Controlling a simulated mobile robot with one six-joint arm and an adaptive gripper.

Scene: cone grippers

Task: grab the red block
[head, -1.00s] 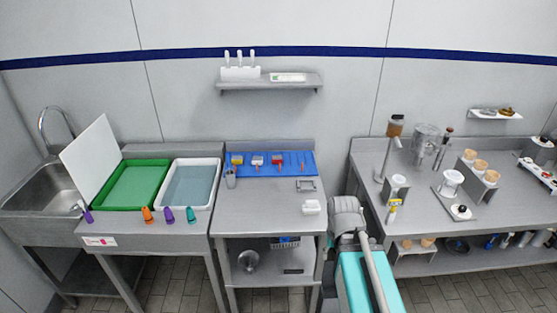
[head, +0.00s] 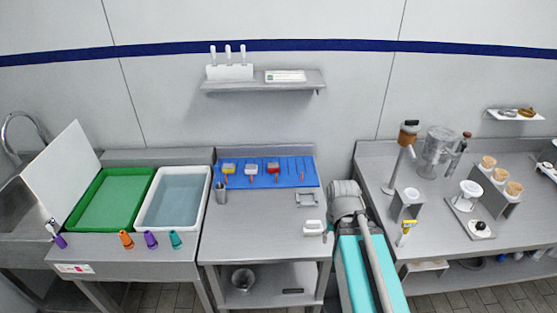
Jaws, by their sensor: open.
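A small red piece (head: 273,167), block-like at this size, lies on the blue mat (head: 305,180) at the back of the middle steel table. It is the rightmost of three similar small pieces. A yellow one (head: 229,169) and a pale one (head: 251,169) lie to its left. Fine details are too small to tell. My grey and teal arm (head: 360,260) rises at the lower right of the table. My gripper does not show in this view.
Thin tools lie right of the red piece. A metal cup (head: 220,193), a grey frame-like item (head: 306,199) and a white item (head: 313,227) stand on the table. Green (head: 75,208) and white (head: 140,215) trays are left. The table's front middle is clear.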

